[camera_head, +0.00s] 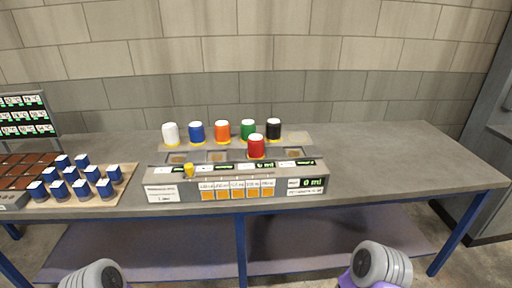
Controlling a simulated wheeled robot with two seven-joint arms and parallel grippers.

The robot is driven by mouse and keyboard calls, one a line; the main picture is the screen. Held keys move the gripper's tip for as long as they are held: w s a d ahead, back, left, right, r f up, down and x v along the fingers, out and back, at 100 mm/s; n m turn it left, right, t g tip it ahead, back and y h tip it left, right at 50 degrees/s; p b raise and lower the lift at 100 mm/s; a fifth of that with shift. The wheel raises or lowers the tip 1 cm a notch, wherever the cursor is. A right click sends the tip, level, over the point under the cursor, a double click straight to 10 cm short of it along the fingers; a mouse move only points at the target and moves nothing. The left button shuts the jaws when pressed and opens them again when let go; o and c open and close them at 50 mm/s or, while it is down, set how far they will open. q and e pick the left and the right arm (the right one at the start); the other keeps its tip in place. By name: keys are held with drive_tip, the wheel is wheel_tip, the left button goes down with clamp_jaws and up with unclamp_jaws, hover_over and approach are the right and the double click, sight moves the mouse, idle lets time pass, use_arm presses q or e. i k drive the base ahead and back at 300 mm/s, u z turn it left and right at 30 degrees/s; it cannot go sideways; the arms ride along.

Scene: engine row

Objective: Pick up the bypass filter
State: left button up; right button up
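No label that I can read marks one thing as the bypass filter. Several capped cylinders that could be filters stand on the table: white (170,133), blue (196,132), orange (222,132), green (248,130) and black (273,129) in a back row. A red cylinder (256,146) stands nearer, at the grey console (225,183). The cylinders in the back row have yellow bases. Parts of my two arms show at the bottom edge, left and right, well short of the table. Neither gripper's fingers are in view.
A small yellow knob (188,170) sits on the console's left top. A board (118,190) with several blue white-topped blocks lies at left, beside brown tiles (22,172) and a display stand (27,115). The table's right side (400,160) is clear. A dark cabinet (485,150) stands at right.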

sight(255, 142)
drive_tip(key=z, duration=0.15)
drive_tip(key=k, duration=0.35)
drive_tip(key=u, duration=0.6)
drive_tip(key=i, duration=1.25)
drive_tip(key=z, duration=0.5)
